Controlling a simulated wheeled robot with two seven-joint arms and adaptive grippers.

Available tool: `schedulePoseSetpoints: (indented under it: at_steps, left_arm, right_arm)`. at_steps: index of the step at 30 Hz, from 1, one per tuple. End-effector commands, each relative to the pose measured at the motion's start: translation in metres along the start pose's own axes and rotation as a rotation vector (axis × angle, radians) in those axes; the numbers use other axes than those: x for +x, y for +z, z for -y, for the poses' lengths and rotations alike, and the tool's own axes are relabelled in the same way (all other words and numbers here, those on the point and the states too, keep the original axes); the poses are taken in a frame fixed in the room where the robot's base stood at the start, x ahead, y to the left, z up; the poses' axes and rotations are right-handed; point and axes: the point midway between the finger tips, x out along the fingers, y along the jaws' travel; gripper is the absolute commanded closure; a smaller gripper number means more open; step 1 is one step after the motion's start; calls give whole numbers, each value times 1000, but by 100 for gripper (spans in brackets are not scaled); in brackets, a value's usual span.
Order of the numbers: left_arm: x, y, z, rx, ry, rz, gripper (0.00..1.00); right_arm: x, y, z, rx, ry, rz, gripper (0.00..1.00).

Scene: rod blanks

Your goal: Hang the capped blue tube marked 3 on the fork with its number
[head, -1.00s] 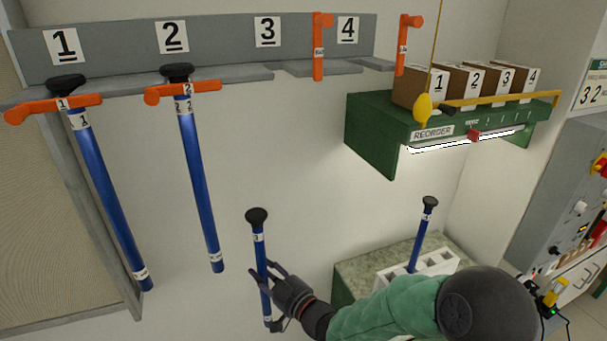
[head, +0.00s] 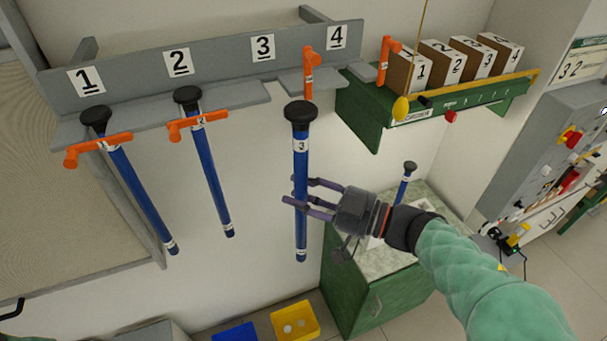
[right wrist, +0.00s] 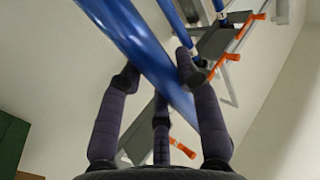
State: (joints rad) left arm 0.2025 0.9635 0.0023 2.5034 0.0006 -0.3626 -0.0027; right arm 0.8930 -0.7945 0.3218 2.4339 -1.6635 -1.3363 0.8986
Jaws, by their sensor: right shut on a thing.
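The capped blue tube marked 3 (head: 301,160) hangs upright in my right gripper (head: 303,198), its black cap at the top. The fingers are shut around the tube's middle. In the right wrist view the blue tube (right wrist: 140,45) runs between the fingers (right wrist: 160,85). The orange fork (head: 309,75) nearest the number 3 plate (head: 263,47) stands on the grey rack, just above and right of the tube's cap in the head view. The gap in depth between cap and fork is hard to tell. My left gripper is out of view.
Blue tubes 1 (head: 140,195) and 2 (head: 210,180) hang on their orange forks to the left. Another orange fork (head: 385,62) is to the right, near a green shelf (head: 365,120) with numbered boxes. Another capped tube (head: 403,185) stands behind my right arm.

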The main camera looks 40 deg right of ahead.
Motion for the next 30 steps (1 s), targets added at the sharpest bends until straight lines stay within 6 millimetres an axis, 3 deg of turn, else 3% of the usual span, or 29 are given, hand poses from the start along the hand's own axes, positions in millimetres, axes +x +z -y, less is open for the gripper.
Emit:
schedulePoseSetpoints:
  at_steps: [8, 30]
  left_arm:
    - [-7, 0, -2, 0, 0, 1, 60]
    - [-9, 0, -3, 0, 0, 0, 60]
  right_arm:
    - [-3, -5, 4, 1, 3, -2, 100]
    - [28, -5, -26, 0, 3, -2, 100]
